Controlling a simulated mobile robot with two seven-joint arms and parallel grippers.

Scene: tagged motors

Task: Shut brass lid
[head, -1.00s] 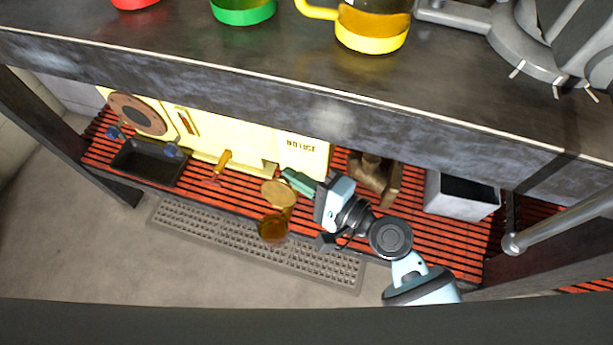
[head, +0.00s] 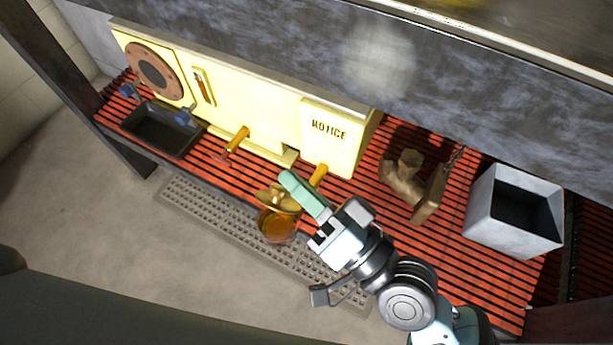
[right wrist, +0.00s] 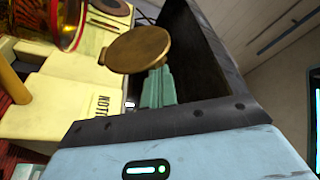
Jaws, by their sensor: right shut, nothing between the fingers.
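The brass lid (head: 277,198) stands raised and tilted at the back edge of an amber glass vessel (head: 275,227), so the vessel is open. In the right wrist view the lid (right wrist: 137,50) is a round brass disc, with part of the red-and-amber vessel (right wrist: 63,22) at the upper left. My right gripper (head: 290,180) has its green fingers shut and empty, just behind and right of the lid. In the right wrist view the fingers (right wrist: 158,88) lie close beside the lid; I cannot tell whether they touch. My left gripper is not in view.
A yellow panel with a NOTICE plate (head: 330,132) and orange handles stands behind. A brown fitting (head: 405,180) and a grey open box (head: 513,213) are on the red slatted shelf to the right. A dark tray (head: 160,130) is left. A thick grey counter (head: 450,85) overhangs the back.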

